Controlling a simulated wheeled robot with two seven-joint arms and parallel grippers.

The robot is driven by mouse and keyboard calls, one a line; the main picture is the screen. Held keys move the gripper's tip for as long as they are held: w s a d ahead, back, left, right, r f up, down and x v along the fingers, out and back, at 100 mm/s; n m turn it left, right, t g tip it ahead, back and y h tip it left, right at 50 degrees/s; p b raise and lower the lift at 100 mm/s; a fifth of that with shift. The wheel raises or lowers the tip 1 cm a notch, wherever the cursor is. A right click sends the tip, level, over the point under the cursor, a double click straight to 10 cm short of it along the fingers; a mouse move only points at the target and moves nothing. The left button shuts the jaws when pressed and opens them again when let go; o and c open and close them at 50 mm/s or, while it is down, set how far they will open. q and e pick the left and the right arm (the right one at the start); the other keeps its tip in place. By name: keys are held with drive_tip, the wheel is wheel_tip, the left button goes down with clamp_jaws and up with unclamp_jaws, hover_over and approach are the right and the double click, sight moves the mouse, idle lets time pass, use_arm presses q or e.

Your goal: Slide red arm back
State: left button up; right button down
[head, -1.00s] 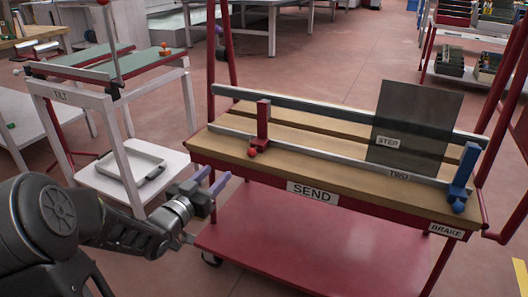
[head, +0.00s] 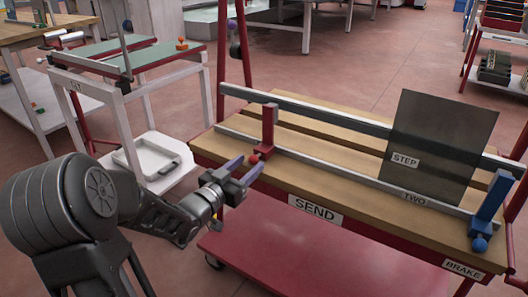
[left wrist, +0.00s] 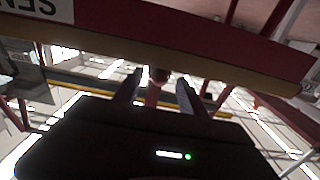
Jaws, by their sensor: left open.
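The red arm (head: 268,131) stands upright on the grey rail at the left part of the cart's wooden top. Its round red knob (head: 254,159) sticks out at its foot, toward me. My left gripper (head: 246,171) is open, its two fingers just in front of the knob at the cart's front edge. In the left wrist view the knob (left wrist: 158,76) shows between the two fingertips (left wrist: 157,85); I cannot tell whether they touch it. My right gripper is in neither view.
A dark glass sheet (head: 441,145) stands on the rail at the right, near a blue arm (head: 488,212). A white table with a tray (head: 145,158) stands at the left.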

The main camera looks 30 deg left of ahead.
sight(263, 152)
use_arm(q)
drive_tip(key=w+b, duration=0.2)
drive_tip(key=w, duration=0.5)
drive_tip(key=shift+f, duration=0.1)
drive_tip(key=shift+w, duration=0.45)
drive_tip(key=shift+c, duration=0.2)
clamp_jaws()
